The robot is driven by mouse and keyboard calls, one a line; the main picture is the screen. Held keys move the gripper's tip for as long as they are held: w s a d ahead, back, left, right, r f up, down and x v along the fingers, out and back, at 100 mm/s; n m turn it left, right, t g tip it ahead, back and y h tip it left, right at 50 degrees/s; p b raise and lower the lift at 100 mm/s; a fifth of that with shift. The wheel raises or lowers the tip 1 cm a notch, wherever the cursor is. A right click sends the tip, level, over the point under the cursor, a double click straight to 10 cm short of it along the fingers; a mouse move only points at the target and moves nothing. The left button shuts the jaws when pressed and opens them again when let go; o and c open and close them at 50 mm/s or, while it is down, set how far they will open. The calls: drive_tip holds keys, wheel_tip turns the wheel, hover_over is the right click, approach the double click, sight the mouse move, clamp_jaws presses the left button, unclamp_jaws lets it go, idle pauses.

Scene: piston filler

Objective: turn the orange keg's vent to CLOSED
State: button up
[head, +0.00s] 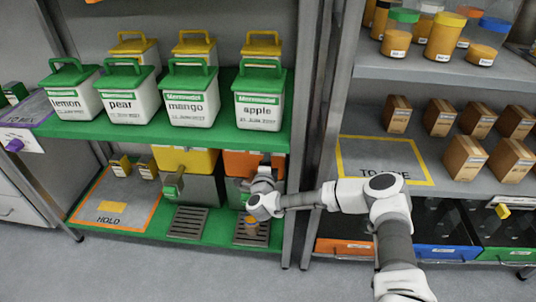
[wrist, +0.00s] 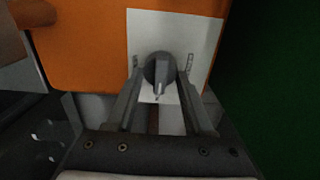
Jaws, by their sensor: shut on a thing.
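The orange keg (head: 238,162) stands on the lower green shelf, and its front fills the upper left of the wrist view (wrist: 85,50). A white plate (wrist: 150,25) on it carries the vent, a round dark grey knob (wrist: 160,66) with a raised bar. The bar's pale tip points down. Small lettering stands left and right of the knob, too small to read. My gripper (wrist: 160,76) has one finger on each side of the knob and is shut on it. In the head view my wrist hides much of the keg's front.
A yellow keg (head: 186,158) stands left of the orange one. White tubs with green lids (head: 193,97) fill the shelf above. A dark green panel (wrist: 270,90) is close on the right.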

clamp_jaws()
drive_tip(key=shift+r+n+p, duration=0.15)
drive_tip(key=shift+n+p, duration=0.2)
drive_tip(key=shift+n, duration=0.05)
drive_tip(key=n+p, duration=0.1)
drive_tip(key=n, duration=0.4)
drive_tip(key=n+p, duration=0.1)
drive_tip(key=n, duration=0.5)
drive_tip(key=n+p, duration=0.1)
drive_tip(key=n, duration=0.4)
drive_tip(key=shift+a+r+n, duration=0.2)
drive_tip(key=shift+a+n, duration=0.15)
drive_tip(key=shift+n, duration=0.35)
drive_tip(key=o, duration=1.2)
unclamp_jaws()
